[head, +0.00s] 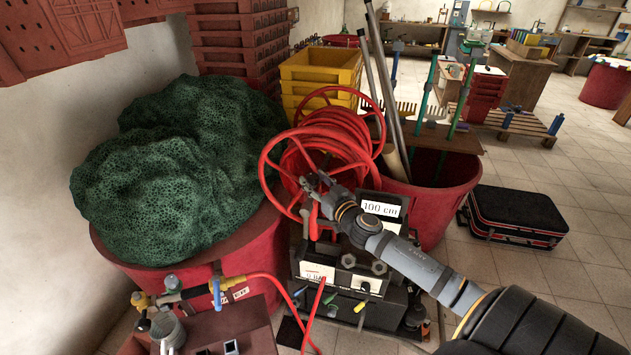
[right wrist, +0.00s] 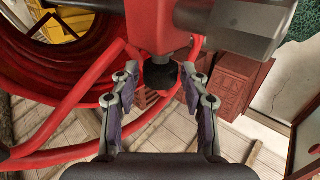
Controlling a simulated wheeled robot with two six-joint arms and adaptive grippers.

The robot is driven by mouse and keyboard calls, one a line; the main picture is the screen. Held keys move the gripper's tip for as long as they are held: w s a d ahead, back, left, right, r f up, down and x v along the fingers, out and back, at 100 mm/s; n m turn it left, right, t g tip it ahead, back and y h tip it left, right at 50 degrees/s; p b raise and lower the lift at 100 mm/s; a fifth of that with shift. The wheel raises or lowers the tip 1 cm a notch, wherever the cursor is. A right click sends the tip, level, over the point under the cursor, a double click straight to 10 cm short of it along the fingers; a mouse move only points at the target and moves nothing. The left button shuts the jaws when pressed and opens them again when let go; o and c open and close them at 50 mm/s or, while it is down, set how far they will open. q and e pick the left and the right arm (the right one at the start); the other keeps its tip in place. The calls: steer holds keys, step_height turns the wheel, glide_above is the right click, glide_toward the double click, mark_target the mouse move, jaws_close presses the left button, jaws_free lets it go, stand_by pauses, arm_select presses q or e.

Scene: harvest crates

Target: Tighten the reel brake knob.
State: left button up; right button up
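The hose reel (head: 325,97) has red rims and a wound red hose and stands on a black base. In the right wrist view, a black round knob (right wrist: 160,76) sits under a red bracket (right wrist: 158,25) of the reel. My right gripper (head: 312,184) reaches the reel's lower middle from the right. In the right wrist view its fingers (right wrist: 161,82) stand open on either side of the knob, with small gaps showing. In the head view the knob is hidden or too small to tell. My left gripper is not in view.
A red tub (head: 105,245) heaped with green netting (head: 180,165) stands left of the reel. Another red tub (head: 440,200) with poles stands right. Yellow crates (head: 320,65) are behind. A hose fitting (head: 175,290) is front left, a black case (head: 515,215) on the right floor.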

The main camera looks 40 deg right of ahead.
steer(key=c, duration=0.5)
steer(key=shift+c, duration=1.1)
steer(key=shift+a+m+h, duration=0.1)
steer(key=shift+m+h, duration=0.2)
steer(key=shift+h, duration=0.1)
steer(key=shift+c, duration=0.3)
steer(key=m+h+b, duration=0.1)
steer(key=m+h, duration=0.1)
steer(key=shift+a+f+g+h+b, duration=0.2)
steer(key=shift+g+h+b, duration=0.1)
steer(key=shift+h+b, duration=0.1)
steer(key=m+g+h+b, duration=0.1)
steer(key=m+h+b, duration=0.1)
steer(key=b, duration=0.1)
steer(key=m+g+h+b, duration=0.1)
steer(key=g+h+b, duration=0.1)
steer(key=h+b, duration=0.1)
steer(key=m+g+h+b, duration=0.1)
steer(key=m+h+b, duration=0.1)
steer(key=h+b, duration=0.1)
steer(key=shift+w+a+f+m+b, duration=0.1)
steer(key=shift+w+a+m+b, duration=0.2)
steer(key=shift+b, duration=0.2)
steer(key=shift+r+m+g+h+b, duration=0.25)
steer(key=shift+m+g+h+b, duration=0.25)
steer(key=shift+g+b, duration=0.35)
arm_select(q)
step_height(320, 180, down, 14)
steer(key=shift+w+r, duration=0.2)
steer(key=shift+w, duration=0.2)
